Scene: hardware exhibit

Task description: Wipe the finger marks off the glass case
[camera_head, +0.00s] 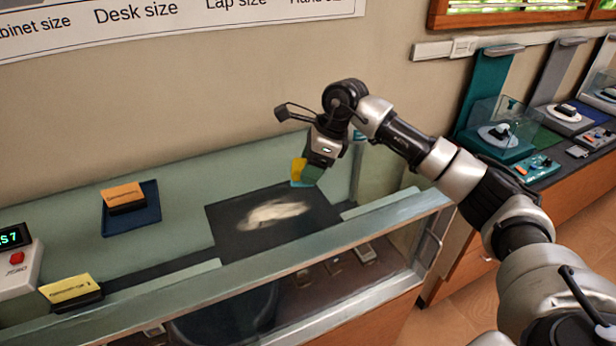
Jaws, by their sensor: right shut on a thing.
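The glass case (300,262) runs across the lower left, with a metal-edged top and a clear front. A whitish smear (265,214) lies on the dark panel (228,232) of its top. My right gripper (312,168) is above the back right part of that panel, tilted down. It is shut on a small yellow and green pad (299,168); whether this is a cloth or a sponge I cannot tell. The pad is up and to the right of the smear, and whether it touches the glass is unclear. My left gripper is out of view.
A counter with exhibits (505,150) stands at right.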

